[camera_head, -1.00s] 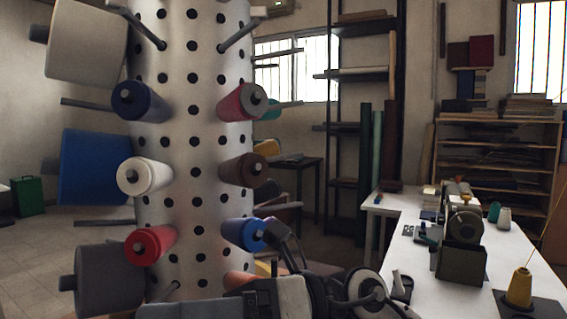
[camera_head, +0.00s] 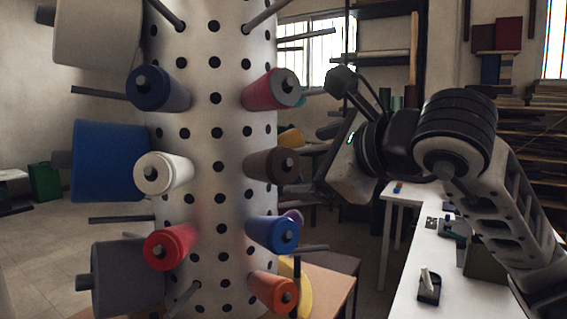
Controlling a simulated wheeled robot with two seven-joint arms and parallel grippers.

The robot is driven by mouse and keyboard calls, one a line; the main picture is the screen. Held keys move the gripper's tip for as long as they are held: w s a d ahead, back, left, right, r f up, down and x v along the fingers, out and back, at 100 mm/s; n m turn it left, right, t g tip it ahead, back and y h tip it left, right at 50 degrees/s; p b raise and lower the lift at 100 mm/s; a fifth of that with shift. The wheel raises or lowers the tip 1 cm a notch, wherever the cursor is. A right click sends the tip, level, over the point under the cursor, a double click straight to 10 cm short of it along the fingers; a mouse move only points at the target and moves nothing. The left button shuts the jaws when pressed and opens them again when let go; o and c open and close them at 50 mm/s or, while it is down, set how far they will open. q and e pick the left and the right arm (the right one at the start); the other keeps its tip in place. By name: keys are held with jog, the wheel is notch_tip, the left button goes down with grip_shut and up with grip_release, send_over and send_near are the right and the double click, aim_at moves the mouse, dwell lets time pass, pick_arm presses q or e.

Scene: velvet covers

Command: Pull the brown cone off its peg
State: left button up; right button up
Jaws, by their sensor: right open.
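The brown cone (camera_head: 264,166) sits on a peg on the right side of the pale, perforated column (camera_head: 215,150). The dark peg end shows at the cone's outer face. My right gripper (camera_head: 322,160) is open and empty, to the right of the cone at about its height. My left gripper is not in view.
A red cone (camera_head: 268,90) is above the brown one, and a blue cone (camera_head: 268,234) and an orange cone (camera_head: 270,290) are below. Several other spools and bare pegs stick out of the column. A white table (camera_head: 385,290) stands at the lower right.

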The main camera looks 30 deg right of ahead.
aim_at(289, 164)
jog(key=p+x, duration=0.1)
jog(key=x, duration=0.8)
jog(key=shift+w+a+p, duration=0.1)
jog(key=shift+p, duration=0.3)
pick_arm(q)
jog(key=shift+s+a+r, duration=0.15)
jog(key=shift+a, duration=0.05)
pick_arm(e)
jog(key=shift+w+f, duration=0.15)
jog(key=shift+w, duration=0.45)
jog(key=c, duration=1.1)
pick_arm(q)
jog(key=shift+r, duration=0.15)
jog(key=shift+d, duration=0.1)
pick_arm(e)
jog(key=shift+s, duration=0.3)
